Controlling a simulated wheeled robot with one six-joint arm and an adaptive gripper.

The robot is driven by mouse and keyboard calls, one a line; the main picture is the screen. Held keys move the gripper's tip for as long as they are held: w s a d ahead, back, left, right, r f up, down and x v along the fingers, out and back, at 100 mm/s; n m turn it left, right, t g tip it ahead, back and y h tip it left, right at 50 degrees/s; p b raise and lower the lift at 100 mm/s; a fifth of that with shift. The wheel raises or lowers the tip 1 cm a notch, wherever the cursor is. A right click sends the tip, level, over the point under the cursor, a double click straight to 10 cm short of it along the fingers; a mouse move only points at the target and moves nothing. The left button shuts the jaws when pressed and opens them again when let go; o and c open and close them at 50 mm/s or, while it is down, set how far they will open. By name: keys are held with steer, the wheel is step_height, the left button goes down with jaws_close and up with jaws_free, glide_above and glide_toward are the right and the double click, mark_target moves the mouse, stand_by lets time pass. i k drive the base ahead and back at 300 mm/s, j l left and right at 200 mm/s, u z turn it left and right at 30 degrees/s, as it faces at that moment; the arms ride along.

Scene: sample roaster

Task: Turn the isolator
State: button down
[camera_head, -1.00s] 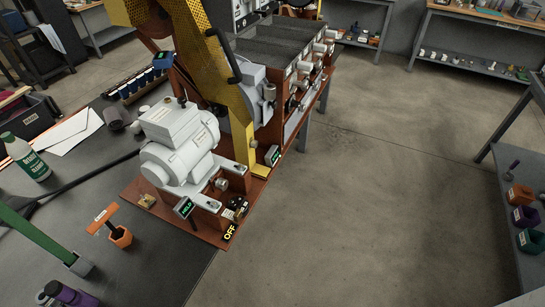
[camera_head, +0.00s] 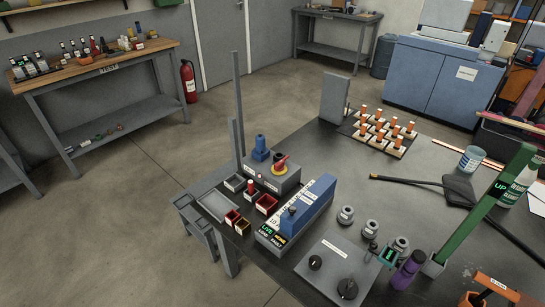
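A grey box (camera_head: 266,180) stands on the dark bench in the camera_head view. On its top is a red rotary handle (camera_head: 280,163) on a small yellow base, which looks like the isolator. The handle sits at a slant; its exact setting is too small to read. A blue knob-like part (camera_head: 261,148) stands just behind it. My gripper is not in view.
A long blue unit (camera_head: 305,212) with lit words such as "LIVE" stands right of the grey box. Small trays (camera_head: 216,204) lie to the left. A panel with black knobs (camera_head: 337,272), a purple bottle (camera_head: 408,270) and a green post (camera_head: 487,208) stand nearer. Floor at left is open.

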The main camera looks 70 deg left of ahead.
mark_target(278, 166)
steer(key=u, duration=1.85)
steer(key=i+j+u, duration=0.1)
steer(key=j, duration=0.35)
steer(key=i+j+u, duration=0.1)
steer(key=j, duration=0.35)
steer(key=i+j+u, duration=0.1)
steer(key=j, duration=0.3)
